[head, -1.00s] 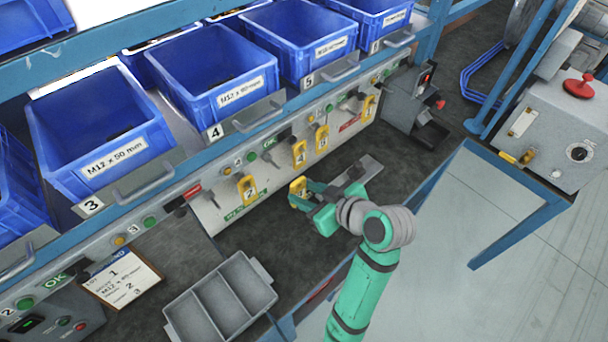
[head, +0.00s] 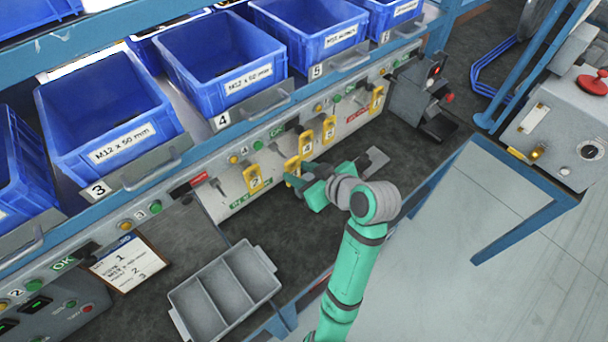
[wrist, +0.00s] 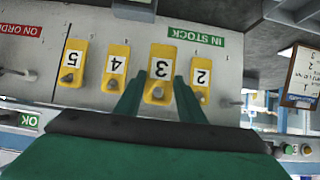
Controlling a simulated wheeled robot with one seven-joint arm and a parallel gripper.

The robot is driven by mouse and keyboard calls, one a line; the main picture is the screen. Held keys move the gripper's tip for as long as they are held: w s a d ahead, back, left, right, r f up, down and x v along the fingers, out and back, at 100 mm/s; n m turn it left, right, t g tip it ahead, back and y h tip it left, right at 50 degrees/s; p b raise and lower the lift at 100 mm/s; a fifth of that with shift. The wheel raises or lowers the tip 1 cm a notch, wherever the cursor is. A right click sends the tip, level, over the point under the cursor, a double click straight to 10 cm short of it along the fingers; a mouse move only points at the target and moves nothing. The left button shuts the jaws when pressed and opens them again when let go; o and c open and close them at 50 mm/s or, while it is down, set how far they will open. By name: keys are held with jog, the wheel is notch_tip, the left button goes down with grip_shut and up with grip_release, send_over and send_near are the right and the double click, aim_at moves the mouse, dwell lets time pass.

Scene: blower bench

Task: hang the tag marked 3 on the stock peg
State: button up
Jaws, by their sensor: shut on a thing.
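My gripper (head: 300,182) is shut on the yellow tag marked 3 (wrist: 161,68), which it holds against or just in front of the sloped grey panel. In the wrist view, which shows the panel upside down, the fingertips (wrist: 159,97) are on either side of this tag. The held tag also shows in the head view (head: 291,167), partly behind the fingers. It looks larger than its neighbours, the tags marked 2 (wrist: 202,76) and 4 (wrist: 116,64). A green IN STOCK label (wrist: 196,36) is near it. I cannot tell whether a peg passes through the held tag.
A tag marked 5 (wrist: 74,60) hangs farther along, towards the red ON ORDER label (wrist: 20,31). Blue bins (head: 105,120) stand on the shelf above. A grey divided tray (head: 225,292) and a clipboard (head: 128,263) lie on the dark bench.

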jog(key=shift+w+a+f, duration=0.2)
jog(key=shift+w+a, duration=0.6)
jog(key=shift+w, duration=0.3)
jog(key=shift+w+a+f, duration=0.15)
jog(key=shift+w+a, duration=0.65)
jog(key=shift+w, duration=0.3)
jog(key=o, duration=1.1)
jog(key=v, duration=1)
jog(key=shift+s+d+r, duration=0.15)
jog(key=shift+s+r, duration=0.05)
jog(key=shift+r, duration=0.05)
jog(key=shift+f, duration=0.1)
